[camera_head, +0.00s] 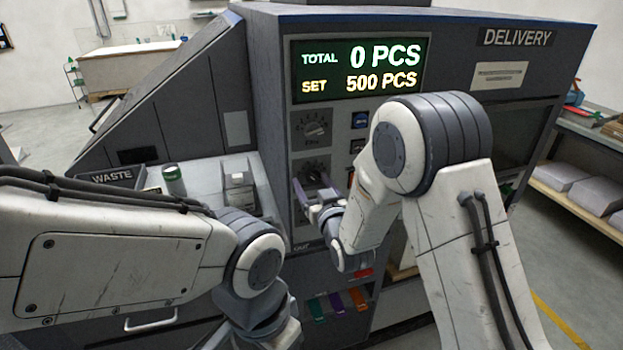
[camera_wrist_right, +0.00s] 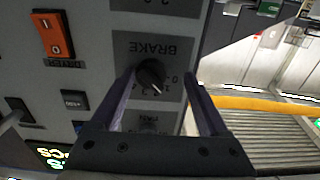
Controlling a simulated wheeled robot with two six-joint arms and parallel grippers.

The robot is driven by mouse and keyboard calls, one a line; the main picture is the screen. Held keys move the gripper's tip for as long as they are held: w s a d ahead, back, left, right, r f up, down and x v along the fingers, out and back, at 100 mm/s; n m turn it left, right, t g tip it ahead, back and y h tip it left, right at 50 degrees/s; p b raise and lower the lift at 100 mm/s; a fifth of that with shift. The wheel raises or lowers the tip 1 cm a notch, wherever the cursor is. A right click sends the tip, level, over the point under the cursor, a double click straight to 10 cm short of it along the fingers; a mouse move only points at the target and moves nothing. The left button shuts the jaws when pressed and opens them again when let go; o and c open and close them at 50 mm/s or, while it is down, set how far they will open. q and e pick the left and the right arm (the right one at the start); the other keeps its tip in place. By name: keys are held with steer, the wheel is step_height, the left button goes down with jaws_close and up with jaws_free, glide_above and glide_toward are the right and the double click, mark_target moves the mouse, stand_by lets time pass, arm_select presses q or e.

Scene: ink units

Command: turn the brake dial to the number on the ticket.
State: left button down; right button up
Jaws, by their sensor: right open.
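The brake dial is a round black knob with a pale pointer line. In the right wrist view the dial (camera_wrist_right: 151,74) appears upside down on a grey plate lettered BRAKE, with small scale figures partly hidden. My right gripper (camera_wrist_right: 160,88) is open, with one finger on each side of the knob; contact cannot be told. In the head view the right gripper (camera_head: 318,196) is at the front panel, largely covering the lower dial. My left arm is at lower left; its fingers are out of view. No ticket with a readable number shows.
A fan dial (camera_head: 315,128) sits above the brake dial. A rocker switch (camera_wrist_right: 53,36) and black buttons are beside them. The display (camera_head: 360,68) reads TOTAL 0 PCS, SET 500 PCS. An unreadable pale label (camera_head: 500,76) is under DELIVERY.

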steer(key=shift+d, duration=0.35)
steer(key=shift+d, duration=0.15)
steer(key=c, duration=0.3)
jaws_close()
steer(key=shift+a, duration=0.25)
steer(key=shift+d+f, duration=0.1)
steer(key=shift+d, duration=0.15)
steer(key=shift+m+b, duration=3)
steer(key=shift+b, duration=0.4)
